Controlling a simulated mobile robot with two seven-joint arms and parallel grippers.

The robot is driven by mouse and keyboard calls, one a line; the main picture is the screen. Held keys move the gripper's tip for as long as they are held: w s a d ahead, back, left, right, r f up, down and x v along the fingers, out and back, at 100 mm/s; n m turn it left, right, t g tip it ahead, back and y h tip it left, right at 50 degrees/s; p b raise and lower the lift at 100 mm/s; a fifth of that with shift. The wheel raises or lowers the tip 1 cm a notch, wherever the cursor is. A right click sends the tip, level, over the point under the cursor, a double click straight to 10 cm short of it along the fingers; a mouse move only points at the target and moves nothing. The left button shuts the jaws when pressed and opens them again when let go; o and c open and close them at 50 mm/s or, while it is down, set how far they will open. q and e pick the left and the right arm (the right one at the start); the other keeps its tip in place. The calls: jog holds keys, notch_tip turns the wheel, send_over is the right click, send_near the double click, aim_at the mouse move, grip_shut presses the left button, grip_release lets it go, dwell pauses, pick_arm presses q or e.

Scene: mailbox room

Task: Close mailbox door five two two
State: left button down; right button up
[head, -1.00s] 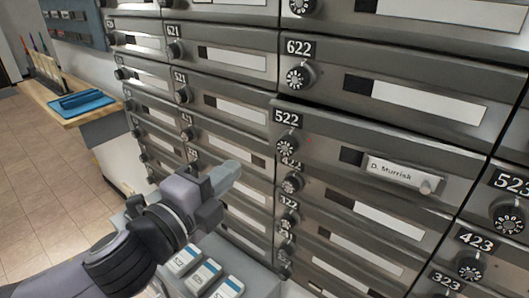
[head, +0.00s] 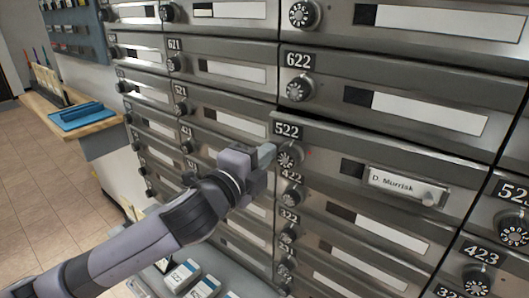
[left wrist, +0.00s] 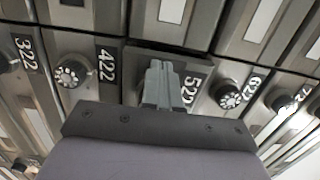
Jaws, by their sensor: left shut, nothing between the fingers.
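Mailbox door 522 (head: 330,148) is a grey metal door with a round dial and a name plate reading "D. Murrisk" (head: 395,183). It stands slightly out from the doors around it, most clearly along its top edge. My left gripper (head: 265,155) is shut and empty, its fingertips at the door's left edge beside the dial. In the left wrist view the closed fingers (left wrist: 161,84) overlap door 522 (left wrist: 197,70), beside its number. I cannot tell whether they touch it. My right gripper is not in view.
Closed mailbox doors surround it, including 622 (head: 360,90) above and 422 (head: 375,232) below, with protruding dials. A wooden counter (head: 92,124) with a blue tray (head: 82,115) is at the left. White-and-blue boxes (head: 182,275) lie below my arm.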

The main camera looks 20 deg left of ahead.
pick_arm(q)
jog(key=shift+w, duration=0.15)
jog(key=shift+w+d+m+g+h+p, duration=0.15)
jog(key=shift+w+d+m+h+p, duration=0.25)
jog(key=shift+w, duration=0.55)
jog(key=shift+w+d+m+g+h+p, duration=0.15)
jog(key=shift+w+m+h+p, duration=0.15)
jog(key=shift+w+h+p, duration=0.45)
jog(key=shift+w+a+r+b, duration=0.25)
jog(key=shift+b, duration=0.05)
